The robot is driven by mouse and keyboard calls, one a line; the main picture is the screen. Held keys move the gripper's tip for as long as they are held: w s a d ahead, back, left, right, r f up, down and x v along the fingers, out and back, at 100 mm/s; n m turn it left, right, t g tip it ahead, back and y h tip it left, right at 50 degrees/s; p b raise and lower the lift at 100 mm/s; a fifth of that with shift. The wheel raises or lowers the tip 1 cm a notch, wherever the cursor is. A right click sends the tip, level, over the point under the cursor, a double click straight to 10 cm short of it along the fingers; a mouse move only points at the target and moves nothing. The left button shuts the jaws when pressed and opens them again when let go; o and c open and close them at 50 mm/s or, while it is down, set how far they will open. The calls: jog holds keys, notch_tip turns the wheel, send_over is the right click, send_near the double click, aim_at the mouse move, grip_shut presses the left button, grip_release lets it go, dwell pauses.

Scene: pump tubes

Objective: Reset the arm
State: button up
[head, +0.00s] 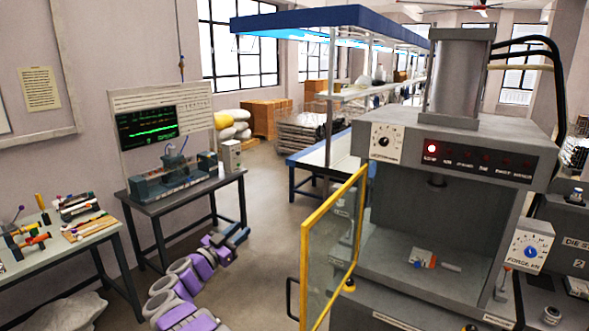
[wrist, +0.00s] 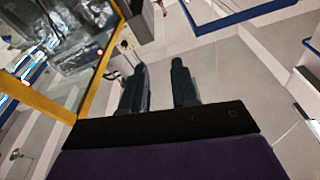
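My arm, with purple and grey links, shows at the lower left of the head view, with my gripper (head: 238,233) at its far end, low over the floor between the side table and the press. In the wrist view my gripper's two dark fingers (wrist: 160,88) stand apart with clear space between them. Nothing is held between them. The floor and walls show past the fingertips.
A grey press (head: 400,247) stands at right with its yellow-framed clear door (head: 333,255) swung open toward my arm. A dark table (head: 186,196) with a monitor board stands behind my arm. A workbench (head: 62,245) with tools is at far left. Open floor lies beyond the gripper.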

jog(key=w+d+r+n+t+y+b, duration=0.1)
jog(key=d+r+n+y, duration=0.1)
jog(key=r+n+y, duration=0.4)
jog(key=w+d+r+n+y+b, duration=0.1)
jog(key=d+r+n+y+b, duration=0.15)
jog(key=r+y, duration=0.4)
jog(key=s+d+f+g+b, duration=0.1)
jog(key=s+d+f+g, duration=0.5)
jog(key=s, duration=1.4)
jog(key=s+d+f+g+h+b, duration=0.1)
jog(key=s+d+f+g, duration=0.6)
jog(key=s, duration=1.4)
jog(key=s+d+f+g+b, duration=0.1)
jog(key=s+d+f+g, duration=0.5)
jog(key=s+d+f, duration=0.5)
jog(key=s+d, duration=0.3)
jog(key=s, duration=0.6)
jog(key=shift+s+f, duration=0.25)
jog(key=shift+f, duration=0.05)
